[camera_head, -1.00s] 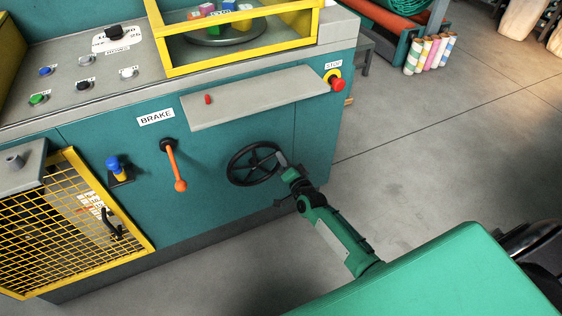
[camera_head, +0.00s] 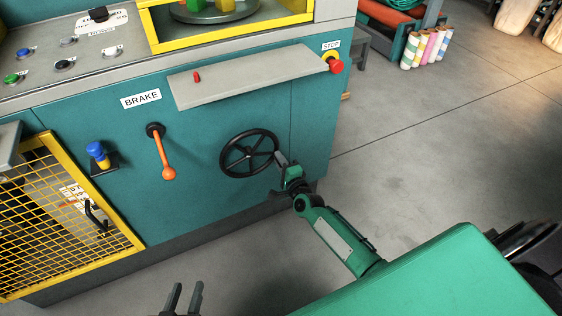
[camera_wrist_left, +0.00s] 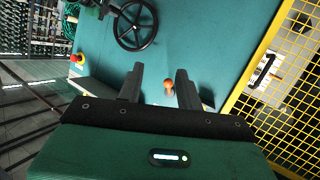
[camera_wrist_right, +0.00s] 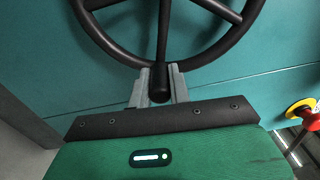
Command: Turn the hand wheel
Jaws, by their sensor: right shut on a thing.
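The black spoked hand wheel (camera_head: 235,172) is on the teal front panel of the machine. It also shows at the top of the right wrist view (camera_wrist_right: 100,42). My right gripper (camera_head: 281,161) is at the wheel's right rim. In the right wrist view, its fingers (camera_wrist_right: 161,84) are shut around the wheel's dark handle (camera_wrist_right: 159,92), which stands out from the lower rim. My left gripper (camera_head: 184,296) is at the bottom of the head view, apart from the panel. In the left wrist view, its fingers (camera_wrist_left: 160,84) are open and empty.
Left of the wheel are an orange brake lever (camera_head: 165,158), a blue-yellow knob (camera_head: 99,155) and a yellow mesh guard (camera_head: 130,232). A grey shelf (camera_head: 250,80) juts out above the wheel, with a red stop button (camera_head: 336,66) at its right.

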